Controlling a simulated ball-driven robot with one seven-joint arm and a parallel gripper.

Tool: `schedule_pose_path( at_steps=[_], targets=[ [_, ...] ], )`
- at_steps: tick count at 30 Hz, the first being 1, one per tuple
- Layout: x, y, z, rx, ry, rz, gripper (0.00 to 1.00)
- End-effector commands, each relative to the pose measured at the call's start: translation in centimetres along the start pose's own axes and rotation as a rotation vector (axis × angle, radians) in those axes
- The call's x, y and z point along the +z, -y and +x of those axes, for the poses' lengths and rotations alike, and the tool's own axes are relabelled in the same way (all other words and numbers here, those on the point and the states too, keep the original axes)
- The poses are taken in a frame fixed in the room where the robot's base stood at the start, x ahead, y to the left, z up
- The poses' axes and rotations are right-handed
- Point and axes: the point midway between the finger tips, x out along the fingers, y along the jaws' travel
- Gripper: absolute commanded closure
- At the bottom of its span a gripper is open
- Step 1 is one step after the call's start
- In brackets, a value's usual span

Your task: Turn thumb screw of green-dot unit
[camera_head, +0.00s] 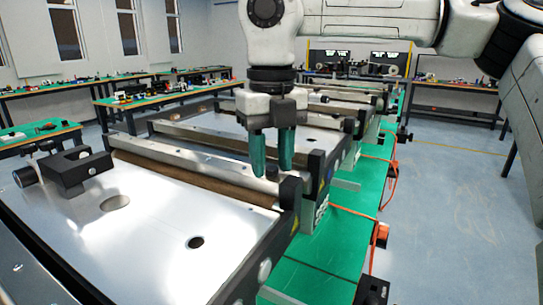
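Several mini conveyor units stand in a row going away from me. The nearest conveyor (150,245) has a bare metal top, and a brown roller (200,180) crosses its far end.
A black clamp block with a knob (75,172) sits on the nearest conveyor's left side. Orange cables (392,180) hang by the green bench top (330,245) at right. Side tables stand behind left. The blue floor (450,210) at right is clear.

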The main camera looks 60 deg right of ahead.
Motion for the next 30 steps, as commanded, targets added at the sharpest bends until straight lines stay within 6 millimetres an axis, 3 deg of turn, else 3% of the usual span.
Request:
schedule_pose_path(
  at_steps=[3,16,30],
  targets=[
    [0.0,0.0,0.0,0.0,0.0,0.0,0.52],
    [0.0,0.0,-1.0,0.0,0.001,0.0,0.52],
    [0.0,0.0,-8.1,-0.001,0.002,-0.001,0.52]
  ],
)
